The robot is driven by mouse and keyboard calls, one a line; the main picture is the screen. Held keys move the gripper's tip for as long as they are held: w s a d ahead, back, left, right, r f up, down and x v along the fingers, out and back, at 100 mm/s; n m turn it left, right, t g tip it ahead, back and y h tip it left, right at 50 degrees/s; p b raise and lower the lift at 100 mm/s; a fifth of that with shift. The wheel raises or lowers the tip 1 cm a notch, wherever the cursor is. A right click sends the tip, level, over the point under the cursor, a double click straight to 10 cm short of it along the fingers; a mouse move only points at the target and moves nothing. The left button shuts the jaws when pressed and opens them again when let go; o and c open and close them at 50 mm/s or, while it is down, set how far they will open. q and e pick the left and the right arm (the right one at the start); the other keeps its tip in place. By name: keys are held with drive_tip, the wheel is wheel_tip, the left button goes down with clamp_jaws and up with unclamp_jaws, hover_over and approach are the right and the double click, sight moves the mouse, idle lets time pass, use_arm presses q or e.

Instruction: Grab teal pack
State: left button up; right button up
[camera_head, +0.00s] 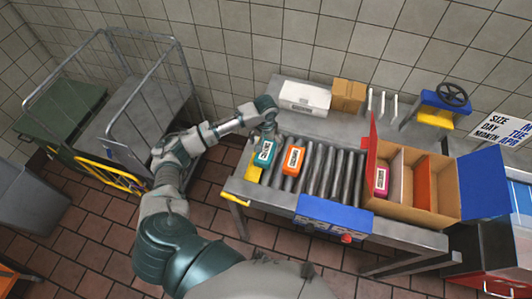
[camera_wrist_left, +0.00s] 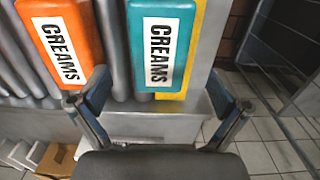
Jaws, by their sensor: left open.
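The teal pack (camera_head: 264,152) lies on the left end of the roller conveyor, with a white label. In the left wrist view the teal pack (camera_wrist_left: 162,48) shows its "CREAMS" label, ahead of and between the spread fingers. My left gripper (camera_head: 267,128) is open at the pack's far end; in the left wrist view its fingers (camera_wrist_left: 160,98) hold nothing. Whether they touch the pack, I cannot tell. An orange pack (camera_head: 293,160) lies just right of it, also labelled "CREAMS" in the left wrist view (camera_wrist_left: 62,45). My right gripper is not in view.
A divided cardboard box (camera_head: 432,214) stands at the conveyor's right, with a pink pack (camera_head: 381,180) in its left compartment. A white box (camera_head: 304,97) and a small brown box (camera_head: 348,95) stand behind the rollers. Bare rollers (camera_head: 333,172) lie between the orange pack and the divided box.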

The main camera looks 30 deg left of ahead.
sight(266, 150)
use_arm(q)
drive_tip(key=shift+s+f, duration=0.1)
drive_tip(key=shift+f, duration=0.2)
wheel_tip(266, 150, down, 4)
drive_tip(key=shift+r, duration=0.1)
drive_tip(key=shift+f, duration=0.45)
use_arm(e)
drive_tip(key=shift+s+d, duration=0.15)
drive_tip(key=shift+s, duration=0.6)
use_arm(q)
drive_tip(key=c, duration=1.3)
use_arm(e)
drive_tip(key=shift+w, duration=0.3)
use_arm(q)
drive_tip(key=shift+o, duration=0.2)
drive_tip(key=shift+r, duration=0.1)
